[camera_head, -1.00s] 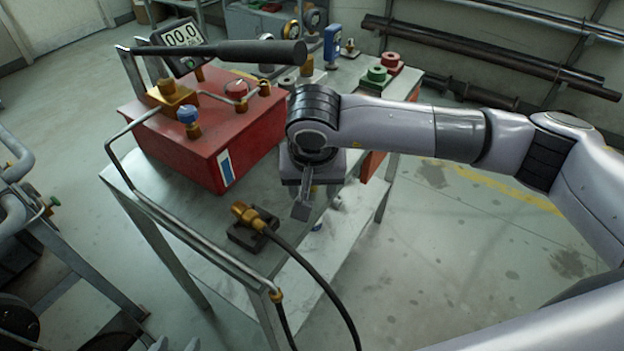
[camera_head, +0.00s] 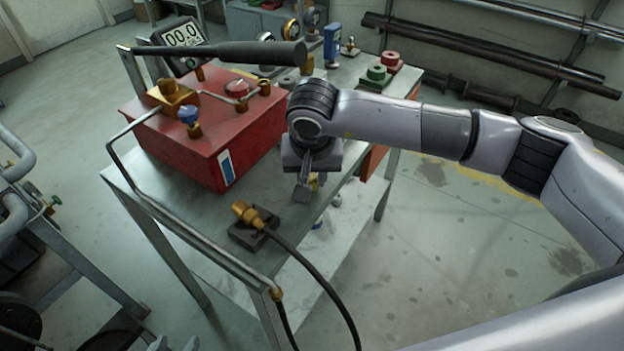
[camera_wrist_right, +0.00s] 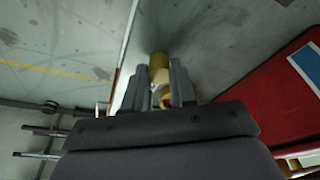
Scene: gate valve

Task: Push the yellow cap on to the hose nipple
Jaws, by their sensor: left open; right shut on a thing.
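The hose nipple (camera_head: 243,212) is a brass fitting on the end of a black hose, resting on a dark block (camera_head: 250,234) near the table's front corner. My right gripper (camera_head: 306,188) points down to the right of the nipple, apart from it. It is shut on the yellow cap (camera_head: 314,181), which is mostly hidden behind a finger. In the right wrist view the cap (camera_wrist_right: 159,66) shows between the fingertips (camera_wrist_right: 160,78). My left gripper (camera_head: 174,344) barely shows at the bottom edge, its two grey fingertips apart and away from the table.
A red pump box (camera_head: 205,145) with a long dark lever (camera_head: 230,50) stands behind the nipple. A bent metal rail (camera_head: 190,235) runs along the table's left edge. Green (camera_head: 376,74) and red (camera_head: 391,61) fittings stand at the back right. Bare tabletop (camera_head: 285,205) lies between nipple and gripper.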

